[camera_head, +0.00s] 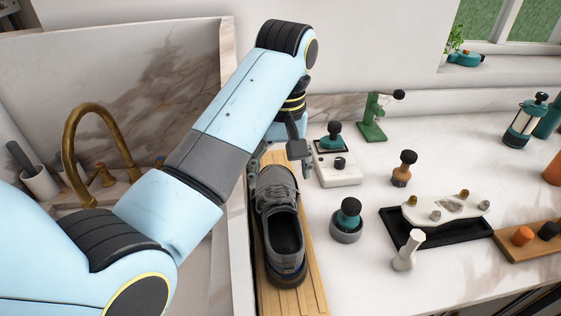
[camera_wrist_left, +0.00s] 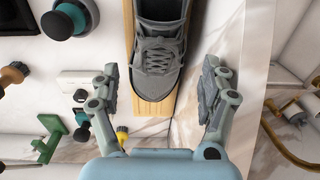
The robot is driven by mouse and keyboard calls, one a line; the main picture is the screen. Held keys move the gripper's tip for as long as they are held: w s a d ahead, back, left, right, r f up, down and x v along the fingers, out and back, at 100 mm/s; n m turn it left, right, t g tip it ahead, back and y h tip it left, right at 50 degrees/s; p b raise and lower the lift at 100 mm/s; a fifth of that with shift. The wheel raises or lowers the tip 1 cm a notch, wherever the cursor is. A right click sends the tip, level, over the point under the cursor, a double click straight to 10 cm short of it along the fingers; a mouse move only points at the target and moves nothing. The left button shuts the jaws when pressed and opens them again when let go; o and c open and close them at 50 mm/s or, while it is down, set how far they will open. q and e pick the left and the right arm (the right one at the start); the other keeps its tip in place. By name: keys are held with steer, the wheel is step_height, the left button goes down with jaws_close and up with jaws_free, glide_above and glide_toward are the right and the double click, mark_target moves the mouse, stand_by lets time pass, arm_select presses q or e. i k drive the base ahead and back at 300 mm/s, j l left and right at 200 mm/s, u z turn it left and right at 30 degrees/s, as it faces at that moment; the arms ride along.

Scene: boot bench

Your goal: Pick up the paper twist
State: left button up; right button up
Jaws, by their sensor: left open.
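A small white twisted piece (camera_head: 408,250), which looks like the paper twist, stands slightly tilted on the counter at the front edge of the black tray. I cannot make it out in the left wrist view. My left gripper (camera_head: 280,160) is at the far end of the wooden board, well to the left of and behind the white piece. In the left wrist view its two fingers (camera_wrist_left: 160,92) are spread wide and empty, one on each side of the grey shoe's toe. My right gripper is not in view.
The grey shoe (camera_head: 283,225) rests on the wooden board (camera_head: 312,285). Bare counter (camera_head: 365,285) lies in front.

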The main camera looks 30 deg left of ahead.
mark_target(406, 258)
steer(key=k+l, duration=0.8)
steer(key=l, duration=0.1)
